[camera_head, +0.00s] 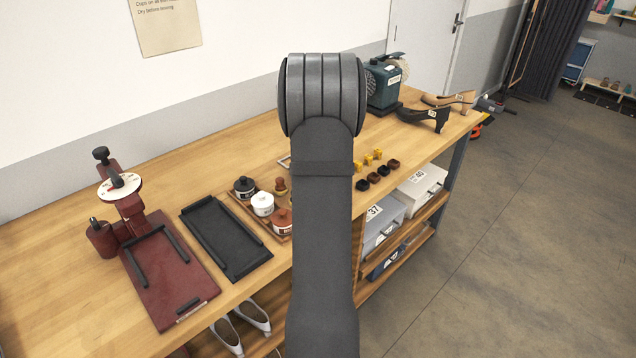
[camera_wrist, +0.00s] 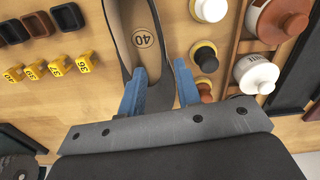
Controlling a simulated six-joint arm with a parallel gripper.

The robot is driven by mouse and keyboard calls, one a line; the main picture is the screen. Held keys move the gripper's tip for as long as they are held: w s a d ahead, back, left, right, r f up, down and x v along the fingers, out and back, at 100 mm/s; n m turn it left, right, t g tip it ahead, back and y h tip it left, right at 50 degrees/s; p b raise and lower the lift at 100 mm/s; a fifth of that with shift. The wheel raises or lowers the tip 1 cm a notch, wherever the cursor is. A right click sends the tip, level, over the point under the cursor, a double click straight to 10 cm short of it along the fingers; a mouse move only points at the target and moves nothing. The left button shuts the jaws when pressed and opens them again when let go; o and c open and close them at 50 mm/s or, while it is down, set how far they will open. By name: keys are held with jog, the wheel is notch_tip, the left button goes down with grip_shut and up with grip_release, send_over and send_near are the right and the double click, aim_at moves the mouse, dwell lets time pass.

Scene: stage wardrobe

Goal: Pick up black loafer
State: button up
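A shoe with a dark rim and a tan insole marked 40 (camera_wrist: 143,38) lies on the wooden bench at the top middle of the wrist view; I take it for the black loafer. Its upper end is cut off by the frame edge. My gripper (camera_wrist: 160,90) is open, with its two blue fingers apart at the shoe's near end. I cannot tell whether the fingers touch the shoe. In the head view my arm covers that stretch of bench, and neither this shoe nor my fingers show.
Jars, including a white one (camera_head: 262,204), stand right of the shoe in the wrist view. Yellow numbered tags (camera_wrist: 57,67) and dark blocks (camera_wrist: 39,24) lie left. A black tray (camera_head: 226,237), a maroon press (camera_head: 168,278) and a green machine (camera_head: 384,84) occupy the bench (camera_head: 60,300).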

jog(key=shift+s+a+f, duration=0.1)
jog(key=shift+f, duration=1.5)
jog(key=shift+s+a+f, duration=0.1)
jog(key=shift+f, duration=1.45)
jog(key=shift+c, duration=0.2)
grip_shut()
